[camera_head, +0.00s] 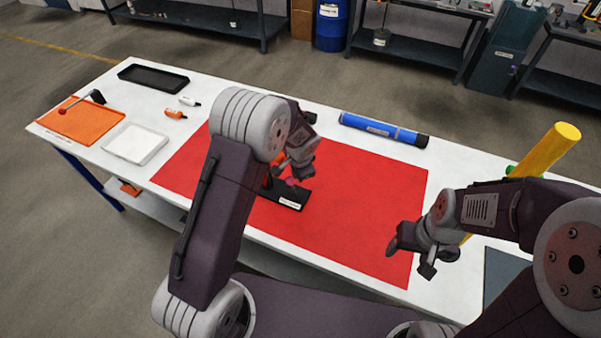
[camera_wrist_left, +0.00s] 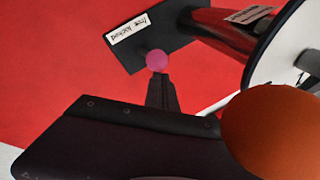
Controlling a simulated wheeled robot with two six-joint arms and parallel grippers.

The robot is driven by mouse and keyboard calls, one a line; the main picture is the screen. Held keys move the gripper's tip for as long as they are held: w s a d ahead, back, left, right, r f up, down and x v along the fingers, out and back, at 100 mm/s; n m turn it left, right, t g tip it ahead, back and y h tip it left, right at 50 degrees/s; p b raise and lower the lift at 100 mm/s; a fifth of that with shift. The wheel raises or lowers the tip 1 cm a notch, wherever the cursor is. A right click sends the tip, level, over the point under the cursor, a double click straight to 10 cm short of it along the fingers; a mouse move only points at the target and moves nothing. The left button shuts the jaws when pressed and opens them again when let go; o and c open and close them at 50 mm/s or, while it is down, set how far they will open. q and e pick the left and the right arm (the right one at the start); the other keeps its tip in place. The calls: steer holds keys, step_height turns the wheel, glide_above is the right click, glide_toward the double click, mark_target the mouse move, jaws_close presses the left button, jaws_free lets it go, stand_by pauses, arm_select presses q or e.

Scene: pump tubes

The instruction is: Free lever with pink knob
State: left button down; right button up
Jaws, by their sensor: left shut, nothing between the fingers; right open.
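The lever's pink knob (camera_wrist_left: 157,60) shows in the left wrist view, in front of a black base plate (camera_wrist_left: 130,62) with a white label reading free and locked. The plate (camera_head: 270,192) also shows in the head view on the red mat. My left gripper (camera_wrist_left: 160,80) is shut and empty, its tips right beside the knob; I cannot tell if they touch it. The lever's shaft is mostly hidden behind my fingers. A red body (camera_wrist_left: 225,28) rises from the plate. My right gripper (camera_head: 415,264) is open and empty above the mat's right front edge.
A blue tube (camera_head: 380,129) lies behind the red mat (camera_head: 370,190). A yellow cylinder (camera_head: 553,150) stands at the right. At the left are an orange tray (camera_head: 85,122), a white tray (camera_head: 135,144), a black tray (camera_head: 153,78) and small bottles (camera_head: 176,114). The mat's right half is clear.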

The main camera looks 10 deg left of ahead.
arm_select(q)
steer(key=shift+a, duration=0.2)
stand_by(0.5)
steer(key=shift+r+p, duration=0.75)
steer(key=shift+r, duration=0.1)
steer(key=shift+w+d, duration=0.1)
